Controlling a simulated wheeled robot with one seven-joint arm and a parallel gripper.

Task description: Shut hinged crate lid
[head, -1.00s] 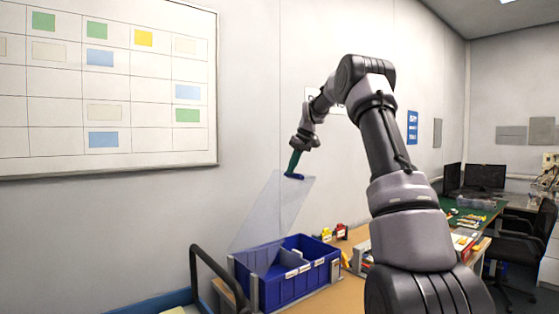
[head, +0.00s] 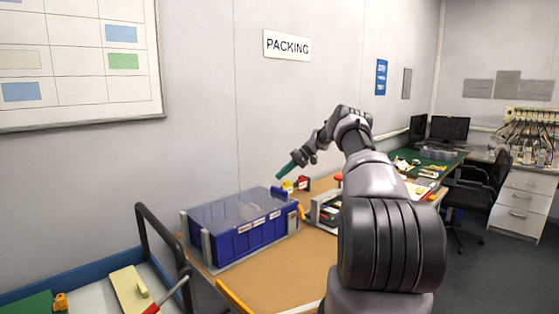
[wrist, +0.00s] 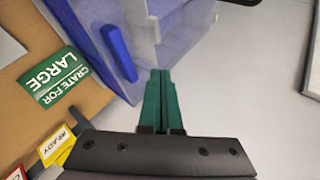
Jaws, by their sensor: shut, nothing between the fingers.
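The blue crate (head: 250,240) stands on the bench below the wall in the head view. Its clear hinged lid (head: 235,208) lies flat across the crate's top, with a blue handle strip (head: 284,193) along its right end. In the wrist view the blue strip (wrist: 117,52) shows left of my fingers, beside the pale, see-through lid. My gripper (head: 281,174) has green fingers, shut and empty, just above the lid's right end. The fingers (wrist: 160,74) look clear of the strip in the wrist view; whether they touch the lid I cannot tell.
A green sign reading "CRATE FOR LARGE" (wrist: 54,74) lies on the bench beside the crate. Yellow and red tags (head: 302,183) stand at its right. A cart with a black handle (head: 160,235) is at the left front. The bench front (head: 275,270) is bare.

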